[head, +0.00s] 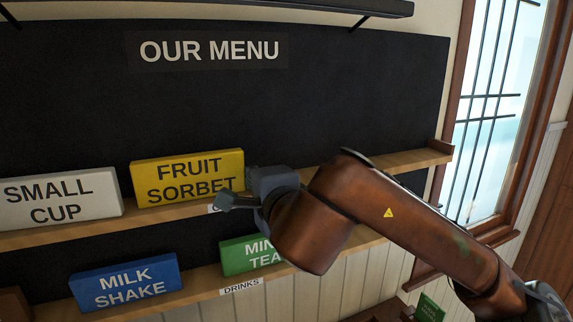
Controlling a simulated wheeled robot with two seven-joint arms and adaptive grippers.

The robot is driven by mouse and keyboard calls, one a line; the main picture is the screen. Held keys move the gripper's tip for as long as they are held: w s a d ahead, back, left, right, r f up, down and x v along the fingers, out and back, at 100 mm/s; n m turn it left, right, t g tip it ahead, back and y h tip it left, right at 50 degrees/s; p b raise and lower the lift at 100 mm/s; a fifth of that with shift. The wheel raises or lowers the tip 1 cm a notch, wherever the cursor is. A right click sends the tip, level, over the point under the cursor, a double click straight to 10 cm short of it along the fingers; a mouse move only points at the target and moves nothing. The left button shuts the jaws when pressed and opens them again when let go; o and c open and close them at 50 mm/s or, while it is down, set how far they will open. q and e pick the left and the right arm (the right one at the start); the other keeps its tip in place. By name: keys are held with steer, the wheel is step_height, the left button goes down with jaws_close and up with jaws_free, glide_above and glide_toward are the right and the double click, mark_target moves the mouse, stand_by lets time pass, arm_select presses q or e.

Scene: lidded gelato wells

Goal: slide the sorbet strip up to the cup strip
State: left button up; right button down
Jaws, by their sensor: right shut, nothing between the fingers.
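The yellow sorbet strip (187,174), lettered FRUIT SORBET, stands on the upper ledge of the menu board. The white cup strip (62,199), lettered SMALL CUP, stands on the same ledge to its left. A narrow gap shows between the two strips. My right gripper (222,202) is shut and empty, at the lower right end of the sorbet strip. It covers that corner in the picture, and I cannot tell whether it touches the strip. My left gripper is not in view.
The upper ledge (400,163) is bare to the right of my arm. On the lower ledge (200,288) stand a blue MILK SHAKE strip (125,283) and a green MIN... TEA strip (250,255), partly hidden by my gripper and arm. A window (500,110) is at the right.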

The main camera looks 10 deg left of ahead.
steer(key=shift+s+a, duration=0.1)
steer(key=shift+a, duration=0.1)
steer(key=shift+w+d, duration=0.35)
steer(key=shift+d, duration=0.2)
steer(key=shift+s+d+b, duration=0.25)
steer(key=shift+s+b, duration=0.05)
steer(key=shift+b, duration=0.2)
steer(key=f+b+v, duration=0.1)
steer(key=b+v, duration=0.2)
steer(key=v, duration=0.5)
steer(key=shift+s+b, duration=0.15)
steer(key=shift+b, duration=0.15)
